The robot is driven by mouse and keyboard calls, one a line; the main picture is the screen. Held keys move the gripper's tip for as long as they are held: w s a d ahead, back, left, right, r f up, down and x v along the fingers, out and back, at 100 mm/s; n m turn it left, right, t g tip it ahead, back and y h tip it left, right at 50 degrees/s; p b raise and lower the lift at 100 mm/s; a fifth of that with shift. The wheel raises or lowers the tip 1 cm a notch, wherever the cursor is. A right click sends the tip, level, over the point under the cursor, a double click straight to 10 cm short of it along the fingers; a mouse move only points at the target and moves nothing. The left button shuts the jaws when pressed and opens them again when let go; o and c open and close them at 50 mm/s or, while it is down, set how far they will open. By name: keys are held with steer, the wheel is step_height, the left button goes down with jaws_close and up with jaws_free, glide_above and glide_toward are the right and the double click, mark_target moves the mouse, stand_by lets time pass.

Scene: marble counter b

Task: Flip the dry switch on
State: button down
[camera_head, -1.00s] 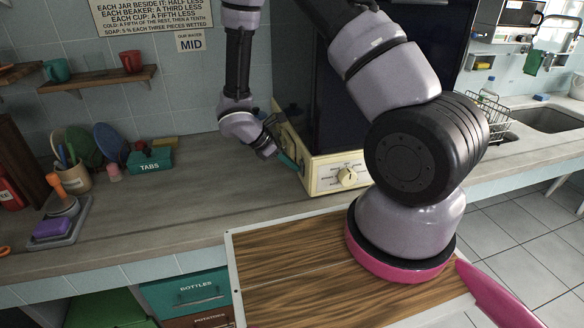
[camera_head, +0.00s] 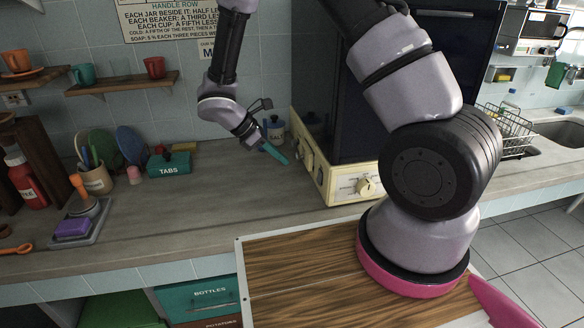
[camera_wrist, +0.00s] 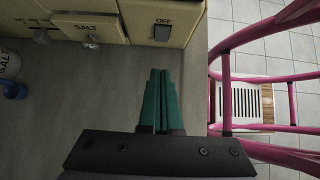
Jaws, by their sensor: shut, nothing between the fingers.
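The machine has a dark cabinet (camera_head: 350,110) on a cream base (camera_head: 340,185) on the counter. In the wrist view, a small dark rocker switch (camera_wrist: 162,32) sits on the cream panel under an "OFF" label. I cannot read the word "dry" on it.
A "SALT" drawer (camera_wrist: 88,28) with a knob is left of the switch. A salt jar (camera_head: 274,132) stands behind my gripper. A dial (camera_head: 367,186) is on the base's front. The teal "TABS" box (camera_head: 168,164) is left. Counter between is clear.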

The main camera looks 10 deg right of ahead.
mark_target(319, 177)
steer(key=shift+v, duration=0.9)
steer(key=shift+f, duration=0.15)
steer(key=shift+a+f+y, duration=0.15)
steer(key=shift+f+y, duration=0.15)
steer(key=shift+f, duration=0.25)
steer(key=x, duration=0.9)
steer(key=shift+d+f, duration=0.2)
steer(key=shift+f, duration=0.05)
steer(key=d, duration=0.2)
steer(key=shift+d+f, duration=0.25)
steer(key=shift+d, duration=0.05)
steer(key=shift+d+f, duration=0.1)
steer(key=shift+d, duration=0.7)
